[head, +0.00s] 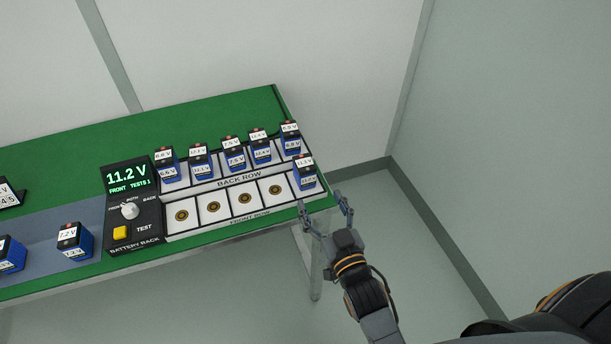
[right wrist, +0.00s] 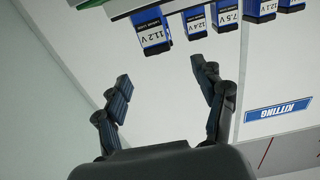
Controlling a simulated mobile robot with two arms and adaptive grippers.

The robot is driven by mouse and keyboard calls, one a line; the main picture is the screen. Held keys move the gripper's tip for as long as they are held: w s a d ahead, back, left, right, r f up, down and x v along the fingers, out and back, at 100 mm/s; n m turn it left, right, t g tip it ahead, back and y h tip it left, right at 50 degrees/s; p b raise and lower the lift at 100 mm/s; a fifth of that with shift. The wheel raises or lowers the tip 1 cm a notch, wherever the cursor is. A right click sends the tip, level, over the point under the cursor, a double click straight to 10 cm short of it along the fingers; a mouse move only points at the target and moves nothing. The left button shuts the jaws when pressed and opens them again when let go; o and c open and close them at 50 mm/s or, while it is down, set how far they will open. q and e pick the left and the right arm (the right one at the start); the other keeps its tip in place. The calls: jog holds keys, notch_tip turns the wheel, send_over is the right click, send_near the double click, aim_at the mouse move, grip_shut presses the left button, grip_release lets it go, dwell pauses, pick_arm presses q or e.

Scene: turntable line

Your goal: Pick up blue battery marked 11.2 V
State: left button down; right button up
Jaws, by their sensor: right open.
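The blue battery marked 11.2 V (head: 306,176) stands upright at the right end of the front row in the head view. Its label also shows upside down at the top of the right wrist view (right wrist: 152,33). My right gripper (head: 324,208) is open and empty, off the table's right front corner, a little nearer to me than the battery. In the right wrist view its fingers (right wrist: 160,76) are spread wide, with the battery beyond the tips and apart from them. My left gripper is not in view.
Several blue batteries (head: 232,160) stand in the back row behind the 11.2 V one. Floor right of the table is clear.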

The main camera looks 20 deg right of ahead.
aim_at(304, 165)
jog(key=w, duration=0.7)
jog(key=shift+f+p, duration=0.15)
jog(key=shift+p, duration=0.2)
jog(key=shift+w, duration=0.45)
jog(key=w, duration=0.3)
jog(key=w+p, duration=0.1)
jog(key=w, duration=0.1)
jog(key=shift+f, duration=0.25)
jog(key=c, duration=1.4)
grip_shut()
jog(key=shift+r, duration=0.15)
